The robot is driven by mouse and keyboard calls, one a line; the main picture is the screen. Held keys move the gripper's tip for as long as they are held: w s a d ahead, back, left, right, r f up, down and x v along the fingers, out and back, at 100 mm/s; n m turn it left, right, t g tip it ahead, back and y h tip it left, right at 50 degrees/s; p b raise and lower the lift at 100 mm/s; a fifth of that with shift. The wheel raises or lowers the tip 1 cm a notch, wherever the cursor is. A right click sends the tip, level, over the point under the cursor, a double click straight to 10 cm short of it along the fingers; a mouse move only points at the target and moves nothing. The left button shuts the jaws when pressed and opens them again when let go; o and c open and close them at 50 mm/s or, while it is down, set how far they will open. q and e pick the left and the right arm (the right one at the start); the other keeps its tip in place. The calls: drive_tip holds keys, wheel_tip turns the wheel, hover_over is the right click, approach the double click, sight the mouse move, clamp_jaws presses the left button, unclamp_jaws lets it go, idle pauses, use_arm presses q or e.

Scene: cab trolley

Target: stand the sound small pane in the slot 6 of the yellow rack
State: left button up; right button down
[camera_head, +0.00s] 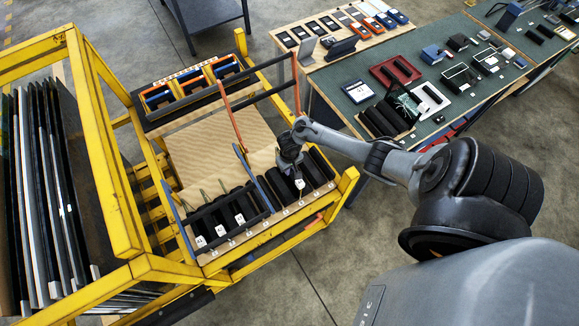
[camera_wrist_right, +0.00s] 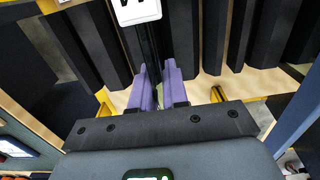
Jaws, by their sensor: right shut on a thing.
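My right gripper (camera_head: 293,165) reaches down over the right half of the front row of the yellow rack (camera_head: 346,184). In the right wrist view its two purple fingers (camera_wrist_right: 155,80) are shut on a thin dark pane (camera_wrist_right: 152,45), seen nearly edge-on. A white label (camera_wrist_right: 137,10) shows by the pane's far end; it also shows in the head view (camera_head: 300,184). The pane is among the black padded blocks (camera_wrist_right: 205,50) of the row. Whether its lower edge is seated, and in which numbered slot, I cannot tell. My left gripper is not in view.
Several labelled black pieces (camera_head: 221,231) stand left in the row. A blue upright bar (camera_head: 250,172) and an orange bar (camera_head: 232,122) rise close to my gripper. Large panes (camera_head: 62,200) fill the left side. A green-topped bench (camera_head: 450,100) with parts stands right.

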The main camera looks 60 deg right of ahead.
drive_tip(key=shift+f+b, duration=0.5)
drive_tip(key=shift+f, duration=0.4)
idle(0.8)
drive_tip(key=c, duration=1.1)
unclamp_jaws()
drive_tip(key=shift+o, duration=0.2)
